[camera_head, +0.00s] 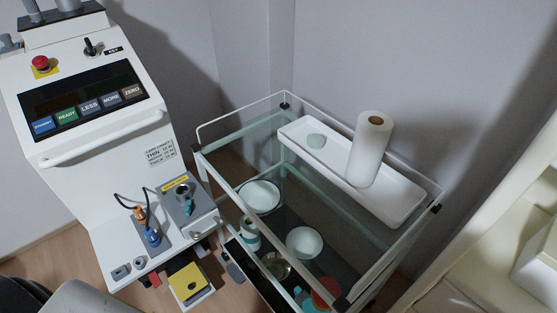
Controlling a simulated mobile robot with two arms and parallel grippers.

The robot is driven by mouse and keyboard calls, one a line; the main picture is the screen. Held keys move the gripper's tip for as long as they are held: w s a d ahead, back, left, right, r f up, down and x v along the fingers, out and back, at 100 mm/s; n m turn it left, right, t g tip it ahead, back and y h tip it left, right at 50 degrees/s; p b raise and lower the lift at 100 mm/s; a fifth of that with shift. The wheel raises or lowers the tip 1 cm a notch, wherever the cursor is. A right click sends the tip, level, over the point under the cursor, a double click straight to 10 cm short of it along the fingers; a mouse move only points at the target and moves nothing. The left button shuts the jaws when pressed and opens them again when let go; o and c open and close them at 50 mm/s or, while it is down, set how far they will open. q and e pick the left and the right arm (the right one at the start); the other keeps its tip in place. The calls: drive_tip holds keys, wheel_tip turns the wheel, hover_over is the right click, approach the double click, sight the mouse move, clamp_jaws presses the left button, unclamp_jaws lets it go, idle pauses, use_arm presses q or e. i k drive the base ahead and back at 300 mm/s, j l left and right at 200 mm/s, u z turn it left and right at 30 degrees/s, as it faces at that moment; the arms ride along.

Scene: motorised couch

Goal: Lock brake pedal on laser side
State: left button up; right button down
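The white laser console (105,190) stands at the left, with a row of labelled buttons (90,108) and a red stop button (41,63). At its foot a yellow-topped pedal (188,282) in a white housing sits on the floor. A small dark grey pedal-like part (234,270) shows to its right, beside the trolley; I cannot tell whether either is the brake pedal. Neither of my grippers can be made out in this view.
A glass-shelved trolley (204,133) stands right of the console, with a white tray (405,205), a paper roll (369,150) and several bowls. A cream surface (485,265) fills the lower right. A strip of wooden floor (55,255) shows at the left.

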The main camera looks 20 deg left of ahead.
sight(234, 273)
drive_tip(key=u, duration=0.85)
drive_tip(key=i+j, duration=0.1)
drive_tip(key=j, duration=0.35)
drive_tip(key=j+u, duration=0.1)
drive_tip(key=j, duration=0.3)
drive_tip(key=i+j, duration=0.15)
drive_tip(key=j, duration=0.3)
drive_tip(key=i+j+u, duration=0.1)
drive_tip(key=j, duration=0.3)
